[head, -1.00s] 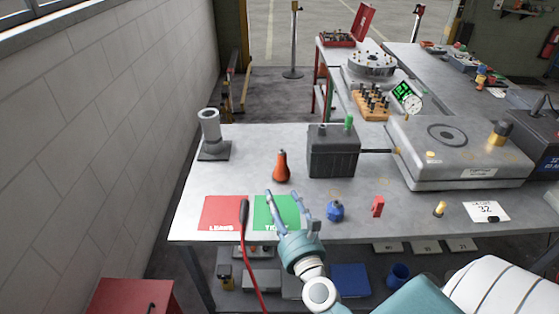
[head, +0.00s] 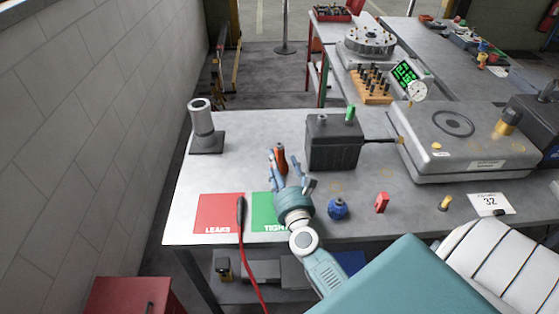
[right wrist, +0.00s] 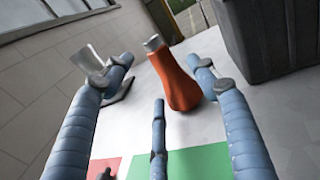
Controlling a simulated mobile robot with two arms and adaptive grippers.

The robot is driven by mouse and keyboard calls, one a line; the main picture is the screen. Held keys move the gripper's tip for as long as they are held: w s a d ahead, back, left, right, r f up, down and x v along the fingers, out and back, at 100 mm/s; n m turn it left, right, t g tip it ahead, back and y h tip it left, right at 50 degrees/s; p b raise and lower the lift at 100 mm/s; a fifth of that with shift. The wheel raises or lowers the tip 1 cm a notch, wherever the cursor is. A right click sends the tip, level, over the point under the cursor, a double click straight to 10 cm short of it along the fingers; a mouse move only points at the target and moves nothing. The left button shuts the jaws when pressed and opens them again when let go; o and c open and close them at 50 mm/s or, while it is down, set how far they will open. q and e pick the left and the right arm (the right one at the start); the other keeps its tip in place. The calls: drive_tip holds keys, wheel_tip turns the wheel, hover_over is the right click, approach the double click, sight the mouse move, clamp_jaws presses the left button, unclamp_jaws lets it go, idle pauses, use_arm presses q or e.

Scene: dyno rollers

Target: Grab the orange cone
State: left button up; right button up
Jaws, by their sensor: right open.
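The orange cone (head: 281,157) stands upright on the grey table (head: 240,130), left of the dark box. It is bottle-shaped with a grey tip, and it also shows in the right wrist view (right wrist: 178,82). My right gripper (head: 287,170) is open, its fingers pointing away toward the cone. In the head view the fingers hide the cone's lower part. In the right wrist view (right wrist: 160,80) the cone shows ahead, between the spread fingers and nearer the right one. I cannot tell whether any finger touches it. My left gripper is not in view.
A dark grey box (head: 333,143) stands close to the right of the cone. A grey cylinder on a base (head: 203,122) stands at the left. A blue knob (head: 338,208) sits right of my gripper.

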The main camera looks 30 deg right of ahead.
sight(278, 157)
drive_tip(key=p+x, duration=0.1)
drive_tip(key=x, duration=0.3)
drive_tip(key=shift+w+d+r, duration=0.15)
drive_tip(key=shift+w+d, duration=0.1)
drive_tip(key=shift+w, duration=0.25)
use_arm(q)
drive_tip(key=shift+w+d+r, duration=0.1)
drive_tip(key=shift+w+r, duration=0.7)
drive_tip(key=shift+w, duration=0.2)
use_arm(e)
drive_tip(key=shift+s, duration=0.1)
drive_tip(key=shift+c, duration=1.3)
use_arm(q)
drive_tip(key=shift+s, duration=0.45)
use_arm(e)
drive_tip(key=c, duration=1)
